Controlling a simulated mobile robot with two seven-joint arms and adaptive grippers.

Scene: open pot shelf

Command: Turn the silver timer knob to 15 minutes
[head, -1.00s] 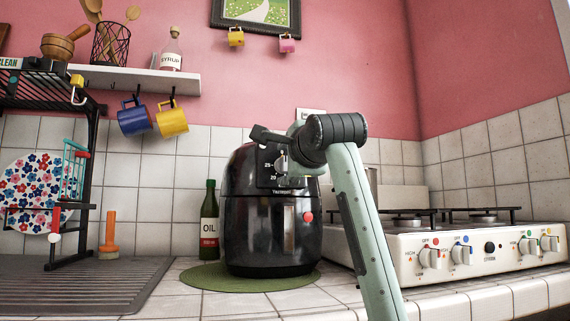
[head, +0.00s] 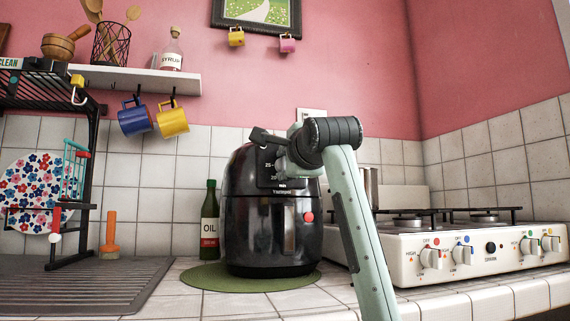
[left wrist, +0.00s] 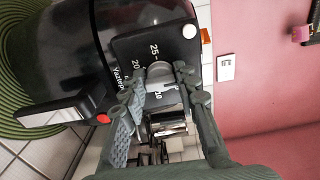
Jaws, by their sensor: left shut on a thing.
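The black air fryer (head: 262,238) stands on a round green mat (head: 205,277). Its silver timer knob (left wrist: 160,73) is on the front panel, with 25, 20 and 10 readable around it in the left wrist view. My left gripper (left wrist: 157,80) has one finger on each side of the knob and is shut on it. In the head view my left gripper (head: 281,163) covers the knob, and where the knob points is hard to tell. My right gripper is not in view.
An oil bottle (head: 209,222) stands just left of the fryer. A white stove (head: 470,255) with several knobs is on the right. A dish rack (head: 75,258) stands at the left, and mugs hang under the shelf (head: 140,80).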

